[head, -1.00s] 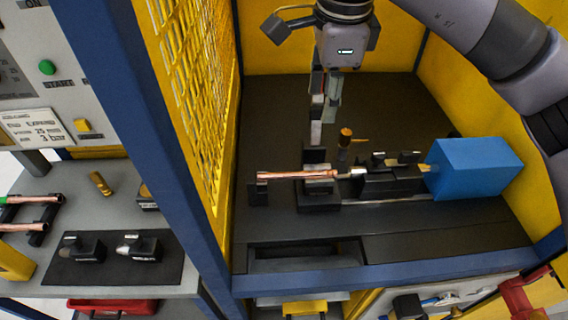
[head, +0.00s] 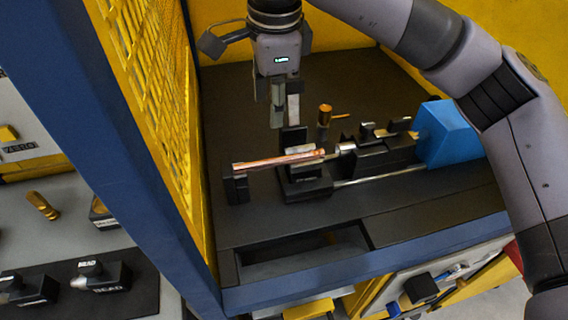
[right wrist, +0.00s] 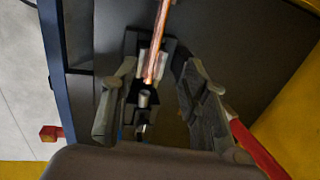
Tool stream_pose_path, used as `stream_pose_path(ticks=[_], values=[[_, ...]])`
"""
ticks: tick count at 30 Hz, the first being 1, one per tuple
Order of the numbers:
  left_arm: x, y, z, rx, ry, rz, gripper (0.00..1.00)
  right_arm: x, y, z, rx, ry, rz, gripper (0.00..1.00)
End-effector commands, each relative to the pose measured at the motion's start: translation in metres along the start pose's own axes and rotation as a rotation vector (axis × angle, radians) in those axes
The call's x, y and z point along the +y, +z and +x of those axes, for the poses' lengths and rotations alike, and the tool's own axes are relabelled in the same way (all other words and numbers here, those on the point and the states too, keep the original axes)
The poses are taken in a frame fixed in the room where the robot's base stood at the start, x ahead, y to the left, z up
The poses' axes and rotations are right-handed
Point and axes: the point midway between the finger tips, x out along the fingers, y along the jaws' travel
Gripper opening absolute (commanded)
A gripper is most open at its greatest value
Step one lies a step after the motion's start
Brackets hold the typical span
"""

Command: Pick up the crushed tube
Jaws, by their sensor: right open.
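The copper tube (head: 278,160) lies level in the machine. I cannot make out the crushed part. In the right wrist view the tube (right wrist: 158,40) runs down from the top edge toward the space between the fingers. My right gripper (head: 284,118) hangs above and behind the tube, pointing down, apart from it. In the right wrist view my right gripper (right wrist: 150,95) has its fingers spread with nothing held. My left gripper is out of view.
A blue block (head: 448,135) and black tooling stand right of the clamp. An upright copper-coloured piece (head: 325,116) stands behind it. A yellow mesh guard (head: 150,90) and blue post bound the left.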

Motion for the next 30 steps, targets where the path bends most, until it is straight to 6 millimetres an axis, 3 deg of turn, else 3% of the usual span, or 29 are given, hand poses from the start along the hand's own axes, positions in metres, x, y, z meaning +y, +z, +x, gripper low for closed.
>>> stream_pose_path(ticks=[12, 23, 30], values=[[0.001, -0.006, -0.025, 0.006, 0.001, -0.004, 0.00, 0.002, -0.001, 0.085, 0.000, 0.007, 0.000, 0.41], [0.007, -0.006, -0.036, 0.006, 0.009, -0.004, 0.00, 0.001, -0.004, 0.118, 0.000, 0.004, 0.001, 0.41], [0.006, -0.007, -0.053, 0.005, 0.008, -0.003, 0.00, 0.004, -0.009, 0.152, 0.000, 0.005, 0.001, 0.41]])
